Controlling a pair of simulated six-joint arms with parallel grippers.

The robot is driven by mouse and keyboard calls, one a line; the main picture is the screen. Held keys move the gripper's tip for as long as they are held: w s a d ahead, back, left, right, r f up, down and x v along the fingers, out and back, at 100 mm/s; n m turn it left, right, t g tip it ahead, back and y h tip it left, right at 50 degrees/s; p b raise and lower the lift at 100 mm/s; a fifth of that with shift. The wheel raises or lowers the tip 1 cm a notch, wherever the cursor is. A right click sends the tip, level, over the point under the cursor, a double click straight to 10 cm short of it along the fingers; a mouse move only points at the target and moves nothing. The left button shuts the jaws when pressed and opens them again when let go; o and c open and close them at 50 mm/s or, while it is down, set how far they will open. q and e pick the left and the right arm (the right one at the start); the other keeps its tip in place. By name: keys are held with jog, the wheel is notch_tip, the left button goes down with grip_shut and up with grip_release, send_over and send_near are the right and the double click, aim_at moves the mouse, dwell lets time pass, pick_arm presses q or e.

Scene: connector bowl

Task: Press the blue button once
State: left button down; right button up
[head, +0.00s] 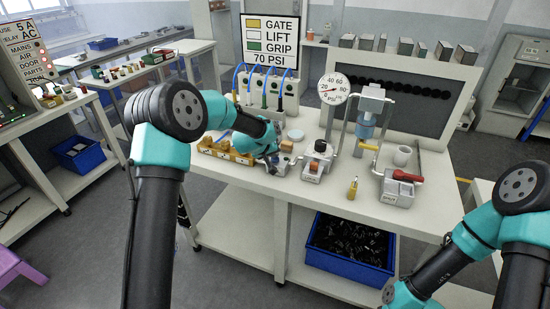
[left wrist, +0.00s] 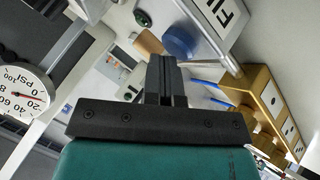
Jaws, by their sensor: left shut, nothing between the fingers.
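A round blue button (left wrist: 180,42) shows in the left wrist view, beside a white label plate (left wrist: 222,18) with black letters. My left gripper (left wrist: 166,62) is shut and empty, its fingertips close below the button in that picture. I cannot tell whether they touch it. In the head view my left arm reaches over the bench, and its wrist (head: 262,140) hides the button and the fingertips. My right arm stands at the lower right, and its gripper is outside the picture.
A pressure gauge (head: 333,89), a press (head: 368,115) and a red-handled fixture (head: 398,186) stand to the right. A blue crate (head: 349,276) is on the lower shelf.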

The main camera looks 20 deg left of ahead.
pick_arm(q)
jog(key=shift+r, duration=0.9)
jog(key=shift+r, duration=2.55)
